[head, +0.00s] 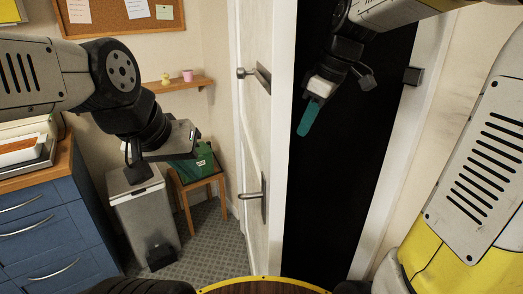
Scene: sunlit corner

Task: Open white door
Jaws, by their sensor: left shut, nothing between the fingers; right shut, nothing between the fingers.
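The white door (284,150) stands open, seen nearly edge-on, with a dark opening (345,190) to its right. Its left face carries an upper metal handle (257,77) and a lower lever handle (252,195). My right gripper (308,118), with teal fingers, is shut and empty. It appears in front of the dark opening, right of the door's edge. My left gripper (186,152) is shut and empty, left of the door and apart from both handles. Its fingertips are hard to make out against the green item behind.
The door frame (410,150) with a dark metal fitting (412,76) bounds the opening on the right. A grey bin (146,215), a wooden stool (205,183) with a green item (205,160), and blue drawers (45,225) stand left. A small shelf (180,85) hangs above.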

